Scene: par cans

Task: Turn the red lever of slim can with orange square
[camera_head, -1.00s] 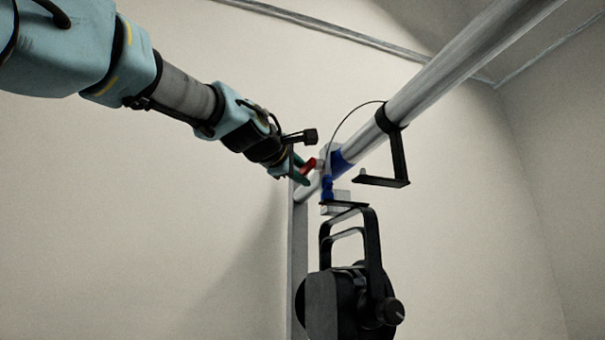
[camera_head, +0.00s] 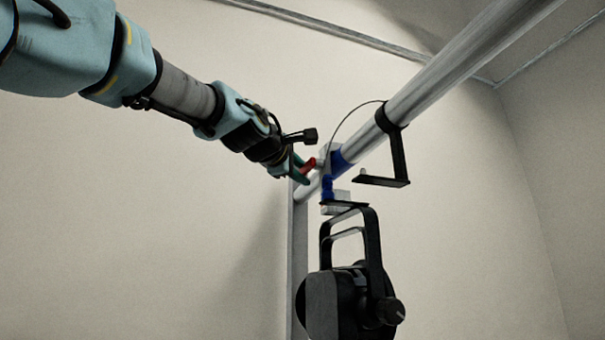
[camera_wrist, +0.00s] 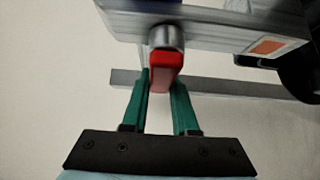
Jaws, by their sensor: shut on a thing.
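The red lever (camera_head: 309,164) shows at the blue and grey clamp (camera_head: 328,188) on the overhead pipe. A black can (camera_head: 340,300) hangs below that clamp in its yoke. In the wrist view the red lever (camera_wrist: 161,70) sticks out below a round metal stub on a grey bar (camera_wrist: 205,30). An orange square (camera_wrist: 265,47) is on the right end of that bar. My gripper (camera_wrist: 162,88) has its green fingers on either side of the lever, shut on it. In the head view my gripper (camera_head: 297,170) reaches the clamp from the left.
The thick pipe (camera_head: 440,75) slopes up to the right. A black bracket (camera_head: 398,155) with a thin cable hangs from it, right of the clamp. A grey post (camera_head: 297,250) stands behind the can. The wall side to the left is clear.

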